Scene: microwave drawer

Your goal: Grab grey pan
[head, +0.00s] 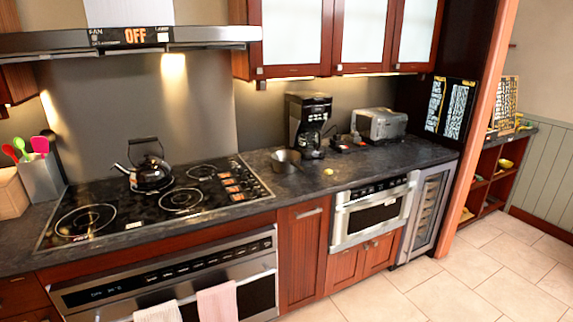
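A small grey pan (284,161) sits on the dark countertop, just right of the stove and left of the coffee maker. It looks like a round metal vessel with sloping sides; a handle seems to point right, toward the coffee maker, but it is too small to be sure. Neither of my grippers shows in the head view.
A black kettle (150,172) stands on the cooktop (110,210). A coffee maker (308,125), a toaster (379,124) and a small yellow item (328,171) are on the counter (345,178). A microwave drawer (373,212) is below, closed. Tiled floor (440,297) is clear at right.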

